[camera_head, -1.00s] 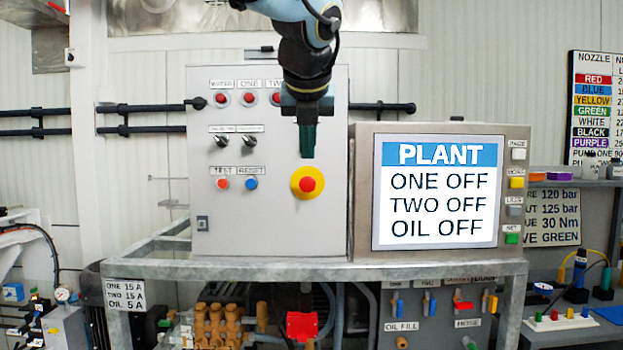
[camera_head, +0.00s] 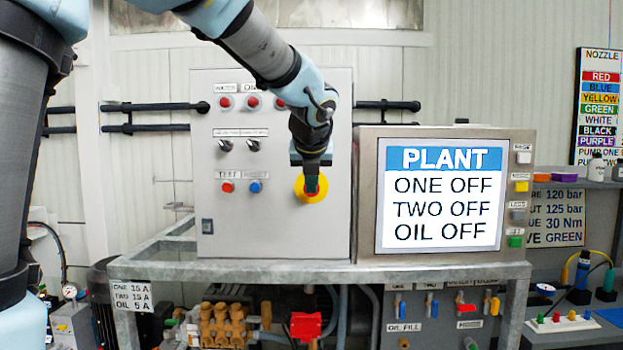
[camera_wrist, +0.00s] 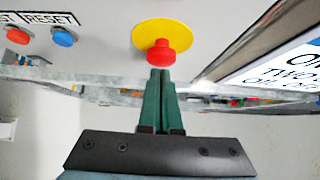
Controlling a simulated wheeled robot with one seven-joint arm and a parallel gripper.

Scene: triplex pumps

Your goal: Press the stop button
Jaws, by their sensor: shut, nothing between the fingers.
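The stop button is a red mushroom head on a round yellow plate (camera_head: 316,194), low on the right of the grey control cabinet (camera_head: 230,222). In the wrist view the red head (camera_wrist: 160,54) stands out from the yellow plate (camera_wrist: 178,32). My gripper (camera_head: 311,187) is in front of the button in the head view and hides most of the red head. In the wrist view my gripper's green fingers (camera_wrist: 160,74) are together and empty, with their tips at the lower edge of the red head. I cannot tell whether they touch it.
The display panel (camera_head: 445,195) stands close to the right of the button and reads PLANT, ONE OFF, TWO OFF, OIL OFF. A red test button (camera_head: 227,187) and a blue reset button (camera_head: 256,187) sit to the left. A metal frame rail (camera_head: 300,272) runs below.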

